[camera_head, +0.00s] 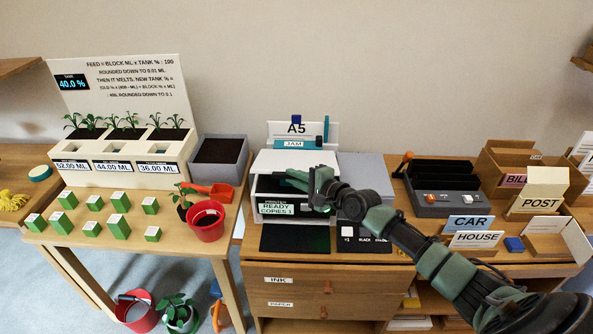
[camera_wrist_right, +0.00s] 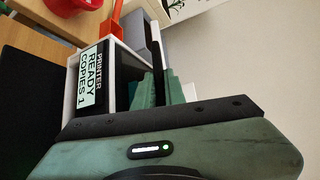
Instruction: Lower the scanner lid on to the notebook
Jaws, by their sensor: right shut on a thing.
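The printer with the scanner (camera_head: 290,208) stands on the wooden cabinet in the middle of the head view. Its display reads "PRINTER READY COPIES 1" and also shows in the right wrist view (camera_wrist_right: 90,80). The white scanner lid (camera_head: 290,160) is on top, with a dark gap below its front edge; it seems slightly raised. My right gripper (camera_head: 297,180) reaches in from the right and is shut at the lid's front edge. In the right wrist view its green fingers (camera_wrist_right: 160,88) close on a thin edge. I cannot make out the notebook. My left gripper is out of view.
A red pot (camera_head: 207,222) and plant table are left. Card boxes (camera_head: 512,165) and a black tray (camera_head: 440,176) are right.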

